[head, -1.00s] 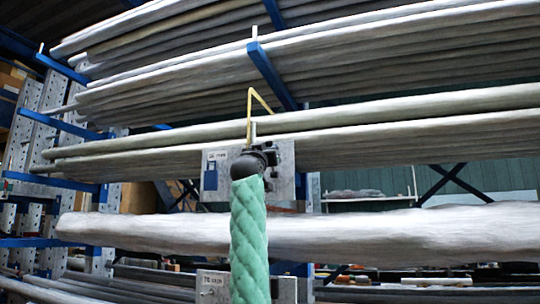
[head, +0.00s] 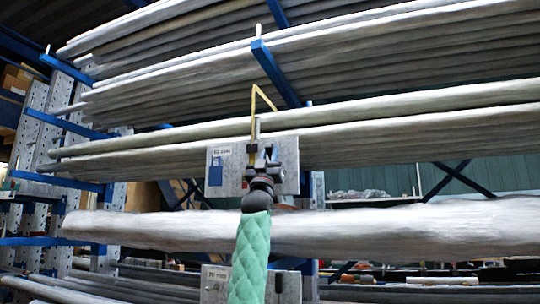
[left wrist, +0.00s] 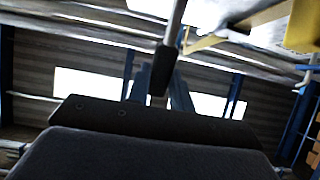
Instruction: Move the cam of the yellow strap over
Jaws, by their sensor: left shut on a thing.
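My left gripper (head: 262,153), dark and at the end of my green-sleeved arm, is in front of this plate and shut. A pale upright rod (head: 258,127) rises just above it. In the left wrist view a grey rod with a black end (left wrist: 163,72) comes down toward the dark jaws, near the yellow strap (left wrist: 205,43). The cam is mostly hidden by the gripper. My right gripper is out of view.
Long wrapped bars (head: 400,110) lie on blue rack arms (head: 275,72) above and behind the plate. A thick wrapped bar (head: 400,230) crosses just below. Perforated uprights (head: 30,130) stand at the left.

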